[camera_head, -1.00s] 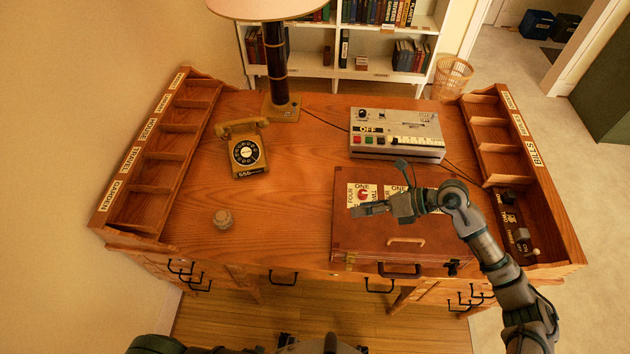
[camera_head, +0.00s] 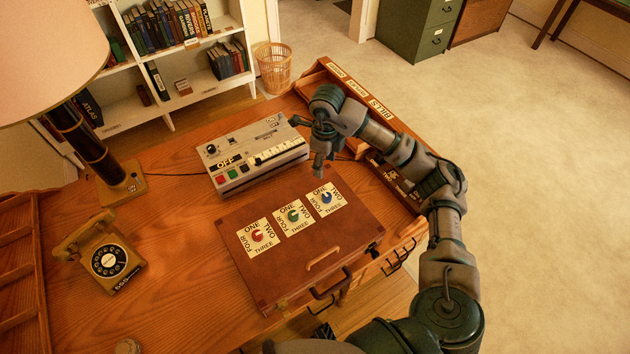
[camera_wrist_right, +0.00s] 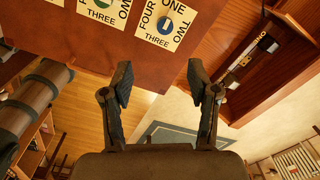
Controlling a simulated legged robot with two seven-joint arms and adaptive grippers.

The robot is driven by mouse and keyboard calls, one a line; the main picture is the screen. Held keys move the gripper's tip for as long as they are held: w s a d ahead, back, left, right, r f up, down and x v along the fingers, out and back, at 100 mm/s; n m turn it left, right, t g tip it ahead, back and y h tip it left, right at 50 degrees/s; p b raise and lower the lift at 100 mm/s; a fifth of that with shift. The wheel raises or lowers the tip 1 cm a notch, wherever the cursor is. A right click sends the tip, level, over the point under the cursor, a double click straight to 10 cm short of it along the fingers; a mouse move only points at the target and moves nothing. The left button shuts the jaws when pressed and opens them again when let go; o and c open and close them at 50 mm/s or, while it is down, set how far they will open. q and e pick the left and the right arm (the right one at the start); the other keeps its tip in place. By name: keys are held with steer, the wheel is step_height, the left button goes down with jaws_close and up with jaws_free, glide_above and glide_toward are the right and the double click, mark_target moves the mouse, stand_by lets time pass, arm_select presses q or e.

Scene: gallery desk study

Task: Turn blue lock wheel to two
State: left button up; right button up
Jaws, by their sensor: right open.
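The blue lock wheel (camera_head: 326,197) is the rightmost of three dials on the brown case (camera_head: 285,262). Its white card reads ONE, TWO, THREE and FOUR. The blue wheel also shows in the right wrist view (camera_wrist_right: 165,25), with a pale bar roughly along the ONE–THREE line; I cannot tell which end is the pointer. My right gripper (camera_head: 318,170) points down just behind the blue wheel's card in the head view. In the wrist view its fingers (camera_wrist_right: 158,78) are apart, with nothing between them. My left gripper is not in view.
A red wheel (camera_head: 257,235) and a green wheel (camera_head: 293,215) sit left of the blue one. A grey control box (camera_head: 250,160) stands behind the case. A telephone (camera_head: 108,260) and a lamp (camera_head: 85,150) are at left. A labelled rack (camera_head: 350,87) edges the desk's right side.

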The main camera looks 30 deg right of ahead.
glide_above(325, 195)
step_height(325, 195, down, 8)
steer(key=f, duration=0.8)
steer(key=shift+s+a+f, duration=0.2)
steer(key=shift+f, duration=0.05)
steer(key=shift+d+f, duration=0.2)
steer(key=shift+f, duration=0.15)
steer(key=shift+d+f, duration=0.1)
steer(key=shift+d, duration=0.15)
steer(key=c, duration=0.6)
steer(key=shift+w+a, duration=0.1)
steer(key=shift+a, duration=0.15)
jaws_close()
